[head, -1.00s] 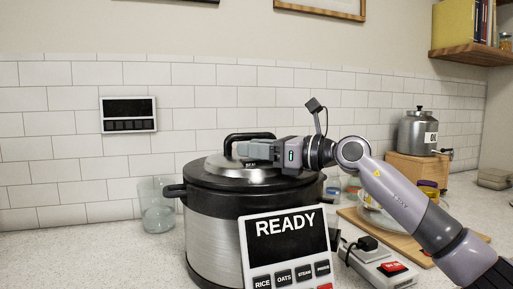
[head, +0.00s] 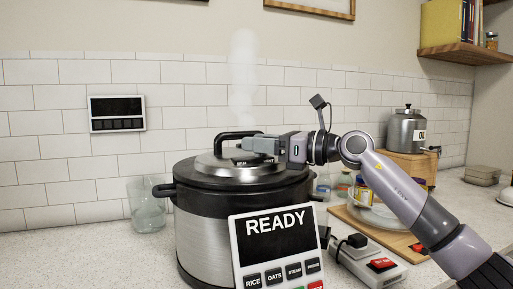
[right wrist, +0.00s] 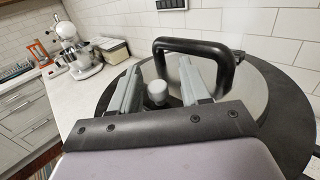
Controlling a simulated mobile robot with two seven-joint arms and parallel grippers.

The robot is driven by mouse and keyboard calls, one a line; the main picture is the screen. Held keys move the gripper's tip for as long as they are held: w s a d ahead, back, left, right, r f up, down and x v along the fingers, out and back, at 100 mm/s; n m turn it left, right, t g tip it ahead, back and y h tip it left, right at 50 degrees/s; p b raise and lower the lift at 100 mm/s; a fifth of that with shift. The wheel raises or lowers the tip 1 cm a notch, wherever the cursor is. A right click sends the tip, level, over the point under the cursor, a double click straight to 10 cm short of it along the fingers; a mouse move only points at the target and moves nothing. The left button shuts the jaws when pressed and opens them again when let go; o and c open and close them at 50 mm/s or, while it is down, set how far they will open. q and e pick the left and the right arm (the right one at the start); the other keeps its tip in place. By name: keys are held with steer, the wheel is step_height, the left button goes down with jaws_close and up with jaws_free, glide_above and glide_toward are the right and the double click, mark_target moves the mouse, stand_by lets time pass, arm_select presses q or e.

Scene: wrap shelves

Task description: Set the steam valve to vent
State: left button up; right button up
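The steam valve (right wrist: 157,92) is a small grey knob on the pot lid, seen in the right wrist view. It stands between the two fingers of my right gripper (right wrist: 160,78), with gaps on both sides. The gripper is open. In the head view my right gripper (head: 246,146) is over the lid beside the black handle (head: 222,140), and hides the valve. The large steel cooker (head: 200,232) has a black rim and a front panel (head: 280,240) reading READY. A pale steam plume (head: 243,75) rises above the lid. My left gripper is not in view.
The black lid handle (right wrist: 225,65) arches close by the right finger. A glass jar (head: 147,208) stands left of the cooker. A power strip (head: 368,258) with a red switch and a wooden board (head: 400,240) lie to the right. A metal canister (head: 405,130) is behind.

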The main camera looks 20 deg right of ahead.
steer(key=shift+f, duration=0.25)
steer(key=shift+s+d, duration=0.15)
steer(key=shift+s, duration=0.1)
steer(key=b+v, duration=0.1)
steer(key=v, duration=0.5)
steer(key=shift+s+d+r, duration=0.15)
steer(key=shift+d, duration=0.05)
steer(key=shift+s, duration=0.1)
